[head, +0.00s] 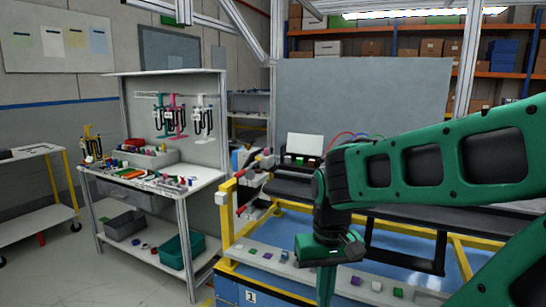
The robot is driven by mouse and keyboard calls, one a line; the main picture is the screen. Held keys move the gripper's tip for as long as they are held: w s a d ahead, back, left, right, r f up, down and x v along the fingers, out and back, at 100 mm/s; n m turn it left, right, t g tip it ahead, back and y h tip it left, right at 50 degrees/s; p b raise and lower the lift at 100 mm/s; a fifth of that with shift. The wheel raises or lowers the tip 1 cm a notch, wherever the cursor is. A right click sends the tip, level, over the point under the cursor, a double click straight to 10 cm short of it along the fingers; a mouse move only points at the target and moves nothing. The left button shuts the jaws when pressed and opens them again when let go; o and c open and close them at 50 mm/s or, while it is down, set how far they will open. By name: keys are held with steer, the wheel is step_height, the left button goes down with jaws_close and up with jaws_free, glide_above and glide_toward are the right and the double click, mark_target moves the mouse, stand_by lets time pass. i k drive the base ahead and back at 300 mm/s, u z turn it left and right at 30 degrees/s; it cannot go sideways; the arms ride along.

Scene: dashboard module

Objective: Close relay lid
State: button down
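A pale, flat panel (305,145) stands upright behind the left end of the dark dashboard module (290,187), above small coloured parts. It looks like the raised relay lid, but it is too small to be sure. My green and black arm comes in from the right and bends down in front of the module. My gripper (328,252) is at its lower end, low in the middle, in front of and below the panel, apart from it. Its fingers are not clear. My arm hides much of the module's middle and right.
A yellow-framed blue bench (300,222) carries the module; a pale front rail (300,270) holds several small blocks. A red and blue cable (342,137) curves right of the panel. A white workbench (150,180) with tools stands left, with open floor before it.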

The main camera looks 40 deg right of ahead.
mark_target(297, 142)
steer(key=z, duration=0.5)
steer(key=i, duration=0.8)
steer(key=z, duration=0.55)
